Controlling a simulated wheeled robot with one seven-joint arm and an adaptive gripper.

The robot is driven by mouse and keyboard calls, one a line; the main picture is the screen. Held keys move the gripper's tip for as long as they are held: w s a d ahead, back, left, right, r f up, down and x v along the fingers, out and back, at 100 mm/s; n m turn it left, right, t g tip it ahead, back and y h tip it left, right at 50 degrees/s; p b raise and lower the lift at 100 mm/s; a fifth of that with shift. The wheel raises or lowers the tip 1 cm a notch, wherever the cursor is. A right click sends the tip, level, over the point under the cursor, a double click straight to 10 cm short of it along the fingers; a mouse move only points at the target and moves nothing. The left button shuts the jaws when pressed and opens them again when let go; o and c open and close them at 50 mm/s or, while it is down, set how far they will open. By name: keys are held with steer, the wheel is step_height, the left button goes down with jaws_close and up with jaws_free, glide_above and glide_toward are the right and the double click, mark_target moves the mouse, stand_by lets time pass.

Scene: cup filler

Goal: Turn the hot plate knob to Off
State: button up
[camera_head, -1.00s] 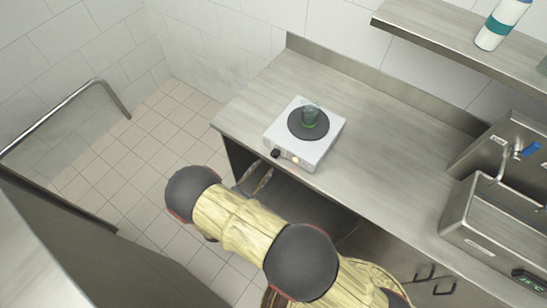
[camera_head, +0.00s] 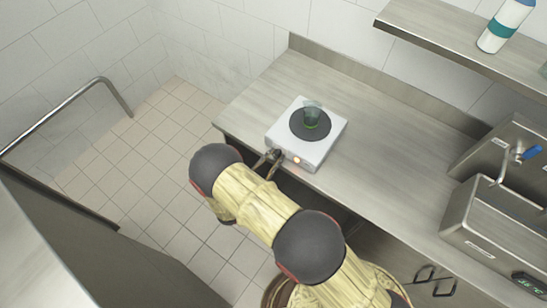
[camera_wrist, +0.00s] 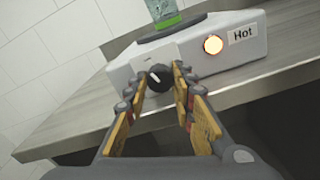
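The white hot plate (camera_head: 318,148) stands near the front edge of the steel counter. Its black knob (camera_wrist: 158,77) is on the front face in the wrist view, with a pale pointer mark slanting across it. An orange light (camera_wrist: 213,44) glows beside a "Hot" label (camera_wrist: 243,35). My gripper (camera_wrist: 157,86) is at the knob, one finger on each side of it, with the fingers apart. I cannot tell whether either fingertip touches the knob. In the head view, my gripper (camera_head: 273,159) partly hides the knob.
A glass beaker with green liquid (camera_head: 311,115) stands on the dark round heating surface (camera_head: 297,123). A shelf (camera_head: 430,36) with a bottle (camera_head: 503,28) hangs at the back. The counter right of the hot plate is clear.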

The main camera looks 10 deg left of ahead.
jaws_close()
steer(key=shift+n, duration=0.3)
steer(key=n+b, duration=0.1)
steer(key=n, duration=0.1)
steer(key=shift+n, duration=0.4)
steer(key=n, duration=0.3)
steer(key=shift+n+b, duration=0.3)
steer(key=shift+b, duration=0.1)
steer(key=n, duration=0.3)
steer(key=shift+n, duration=1.9)
steer(key=shift+o, duration=1.5)
jaws_free()
